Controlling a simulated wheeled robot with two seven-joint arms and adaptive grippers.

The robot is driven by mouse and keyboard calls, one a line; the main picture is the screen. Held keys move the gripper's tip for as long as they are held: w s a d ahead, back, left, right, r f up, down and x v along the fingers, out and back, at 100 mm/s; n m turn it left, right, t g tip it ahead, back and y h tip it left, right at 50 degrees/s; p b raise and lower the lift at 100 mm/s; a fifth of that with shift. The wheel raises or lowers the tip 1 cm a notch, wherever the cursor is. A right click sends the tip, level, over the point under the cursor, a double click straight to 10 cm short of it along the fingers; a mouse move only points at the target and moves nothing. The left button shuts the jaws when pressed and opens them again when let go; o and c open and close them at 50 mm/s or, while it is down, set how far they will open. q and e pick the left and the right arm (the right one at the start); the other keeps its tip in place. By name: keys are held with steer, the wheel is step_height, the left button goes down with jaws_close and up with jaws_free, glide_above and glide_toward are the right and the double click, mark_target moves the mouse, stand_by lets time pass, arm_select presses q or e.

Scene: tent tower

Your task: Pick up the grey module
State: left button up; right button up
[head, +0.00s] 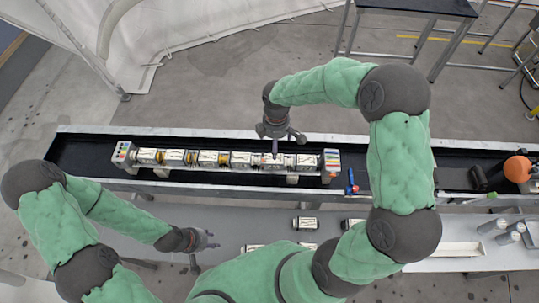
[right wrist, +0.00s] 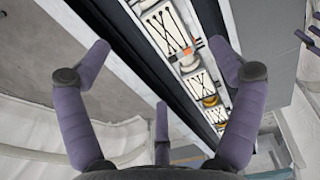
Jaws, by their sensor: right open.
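A row of small pale box modules (head: 208,158) with dark line markings sits on a rail in the long black tray. I cannot tell by colour which one is the grey module. A loose module (head: 306,223) lies on the grey surface in front of the tray, with several others partly hidden by my arms and body. My right gripper (head: 280,137) is over the right part of the row. In the right wrist view its fingers (right wrist: 165,75) are spread and empty, with modules (right wrist: 168,28) visible beyond them. My left gripper (head: 209,240) is over the near surface, left of the loose modules.
The black tray (head: 75,150) has a raised pale rim. A panel with coloured dots (head: 124,152) and a colour-striped block (head: 331,160) end the row. A blue item (head: 351,183) stands right of it. An orange-topped object (head: 517,169) is at far right.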

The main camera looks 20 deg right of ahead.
mark_target(272, 162)
step_height(272, 162, down, 5)
steer(key=shift+r, duration=0.2)
steer(key=shift+w+a+f+b, duration=0.1)
steer(key=shift+a+f+b, duration=0.05)
steer(key=shift+f, duration=0.75)
steer(key=shift+w+a+f+b, duration=0.1)
steer(key=shift+f+b, duration=0.05)
steer(key=shift+f, duration=0.7)
steer(key=shift+a+f+b, duration=0.15)
steer(key=shift+f, duration=0.75)
steer(key=shift+c, duration=0.3)
steer(key=c, duration=1.4)
steer(key=shift+r, duration=0.1)
steer(key=shift+c, duration=1)
steer(key=shift+r, duration=0.1)
